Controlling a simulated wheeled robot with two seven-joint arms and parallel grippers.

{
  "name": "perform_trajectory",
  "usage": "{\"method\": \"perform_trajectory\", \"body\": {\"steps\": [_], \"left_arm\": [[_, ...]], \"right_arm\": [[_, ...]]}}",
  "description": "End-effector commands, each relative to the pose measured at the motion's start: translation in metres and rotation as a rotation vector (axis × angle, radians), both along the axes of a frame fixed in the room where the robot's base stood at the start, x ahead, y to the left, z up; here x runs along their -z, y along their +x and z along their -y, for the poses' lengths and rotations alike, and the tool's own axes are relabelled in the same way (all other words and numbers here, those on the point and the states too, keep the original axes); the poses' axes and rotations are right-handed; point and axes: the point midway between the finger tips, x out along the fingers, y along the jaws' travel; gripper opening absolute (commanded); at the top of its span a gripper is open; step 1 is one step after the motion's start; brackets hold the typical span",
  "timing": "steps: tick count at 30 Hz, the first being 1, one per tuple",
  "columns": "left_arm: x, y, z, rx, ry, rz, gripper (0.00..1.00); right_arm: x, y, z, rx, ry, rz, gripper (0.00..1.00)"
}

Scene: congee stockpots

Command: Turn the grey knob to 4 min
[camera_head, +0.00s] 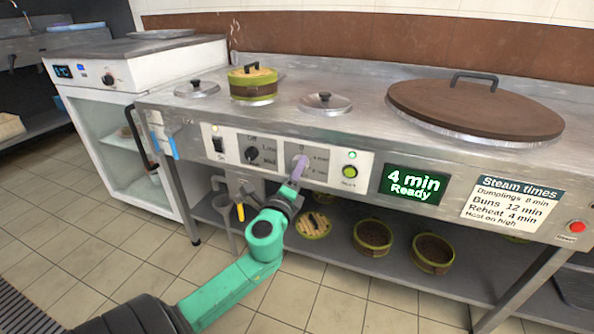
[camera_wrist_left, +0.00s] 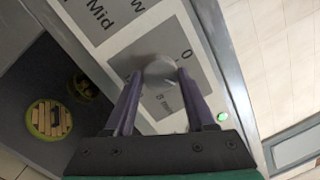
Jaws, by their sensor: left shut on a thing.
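The grey knob (camera_wrist_left: 152,66) sits on a panel plate on the front of the steel counter. In the head view it is mostly hidden by my left gripper (camera_head: 298,170). In the wrist view the purple fingers of the left gripper (camera_wrist_left: 159,76) stand on either side of the knob, shut on it. The plate shows a 0 and minute marks around the knob; its exact pointer direction is hard to see. The green display (camera_head: 413,185) to the right reads "4 min Ready". My right gripper is not in view.
A black knob (camera_head: 252,154) and a switch (camera_head: 218,144) are left of the grey knob; a green-lit button (camera_head: 350,172) is right. A steam times sign (camera_head: 512,203) hangs further right. A steamer basket (camera_head: 252,84) and large brown lid (camera_head: 475,106) are on top.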

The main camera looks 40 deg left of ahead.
Motion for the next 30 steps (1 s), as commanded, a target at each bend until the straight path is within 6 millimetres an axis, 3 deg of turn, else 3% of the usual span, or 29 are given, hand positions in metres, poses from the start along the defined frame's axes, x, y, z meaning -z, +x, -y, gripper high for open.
{"method": "perform_trajectory", "body": {"steps": [5,6,8,9,21,26,30], "left_arm": [[0.002,0.000,0.001,0.002,-0.002,-0.004,0.00],[0.002,0.000,0.001,0.002,-0.002,-0.004,0.59],[0.002,0.000,0.001,0.003,-0.002,-0.003,0.82],[0.002,0.000,0.001,0.003,-0.002,-0.003,0.85],[0.002,-0.007,0.004,0.002,-0.004,-0.002,0.85],[0.008,-0.037,0.016,0.002,-0.007,-0.005,0.85],[0.015,-0.077,0.032,0.000,-0.007,-0.006,0.85]], "right_arm": [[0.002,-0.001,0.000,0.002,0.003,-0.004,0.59],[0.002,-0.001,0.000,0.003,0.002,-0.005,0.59],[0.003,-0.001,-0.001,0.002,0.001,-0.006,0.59],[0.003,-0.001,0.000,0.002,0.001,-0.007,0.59],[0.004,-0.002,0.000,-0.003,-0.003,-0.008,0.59],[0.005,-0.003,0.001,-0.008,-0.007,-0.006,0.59],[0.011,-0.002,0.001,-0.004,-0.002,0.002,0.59]]}}
